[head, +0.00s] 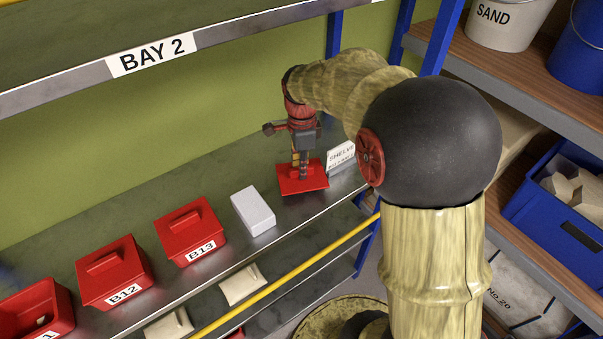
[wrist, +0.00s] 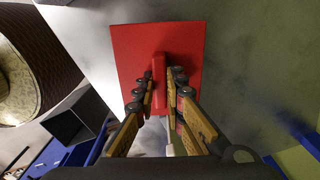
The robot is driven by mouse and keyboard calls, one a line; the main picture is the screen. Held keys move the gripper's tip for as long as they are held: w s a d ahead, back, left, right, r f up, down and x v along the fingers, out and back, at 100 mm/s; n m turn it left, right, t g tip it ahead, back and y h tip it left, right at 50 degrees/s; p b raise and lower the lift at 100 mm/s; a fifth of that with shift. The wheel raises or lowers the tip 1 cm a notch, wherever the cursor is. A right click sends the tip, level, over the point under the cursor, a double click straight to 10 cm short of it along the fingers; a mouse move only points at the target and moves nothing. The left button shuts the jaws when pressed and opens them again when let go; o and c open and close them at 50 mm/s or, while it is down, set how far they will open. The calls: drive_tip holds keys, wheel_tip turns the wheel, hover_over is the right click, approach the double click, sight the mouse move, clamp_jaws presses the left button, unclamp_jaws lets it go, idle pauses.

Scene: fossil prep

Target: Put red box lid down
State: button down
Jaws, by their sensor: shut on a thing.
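My gripper (head: 301,174) is shut on the raised handle of a flat red box lid (head: 313,182) at the right end of the bay shelf. In the wrist view my gripper (wrist: 162,83) has its two fingers on either side of the handle, and the square red lid (wrist: 131,45) spreads out around them. The lid looks roughly level and is at or just above the grey shelf (head: 290,233); I cannot tell whether it touches. The lid's underside is hidden.
A white block (head: 253,211) lies left of the lid. Red boxes B13 (head: 191,231) and B12 (head: 115,273), with handled tops, stand farther left, beside another at the edge (head: 35,310). A small white sign (head: 341,158) stands close right. The upper shelf (head: 150,66) overhangs.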

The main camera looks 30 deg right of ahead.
drive_tip(key=shift+f, duration=0.7)
drive_tip(key=shift+f, duration=0.1)
drive_tip(key=c, duration=1.9)
unclamp_jaws()
drive_tip(key=shift+f, duration=0.1)
wheel_tip(320, 180, up, 8)
drive_tip(key=shift+f+p, duration=0.15)
drive_tip(key=shift+p, duration=0.65)
drive_tip(key=s+a+r+n+t, duration=0.2)
drive_tip(key=s+a+n, duration=0.2)
drive_tip(key=s+n, duration=0.2)
drive_tip(key=s+a+r+n+t, duration=0.1)
drive_tip(key=s+a+r+n, duration=0.2)
drive_tip(key=s+a+n, duration=0.2)
drive_tip(key=s+a+r+n+t, duration=0.2)
drive_tip(key=s+a+n, duration=0.3)
drive_tip(key=n, duration=0.6)
drive_tip(key=shift+s+a+r+t, duration=0.15)
drive_tip(key=shift+s+r, duration=0.15)
drive_tip(key=shift+s, duration=0.25)
drive_tip(key=shift+s+a+r+t, duration=0.15)
drive_tip(key=shift+s+r, duration=0.1)
drive_tip(key=shift+s, duration=0.25)
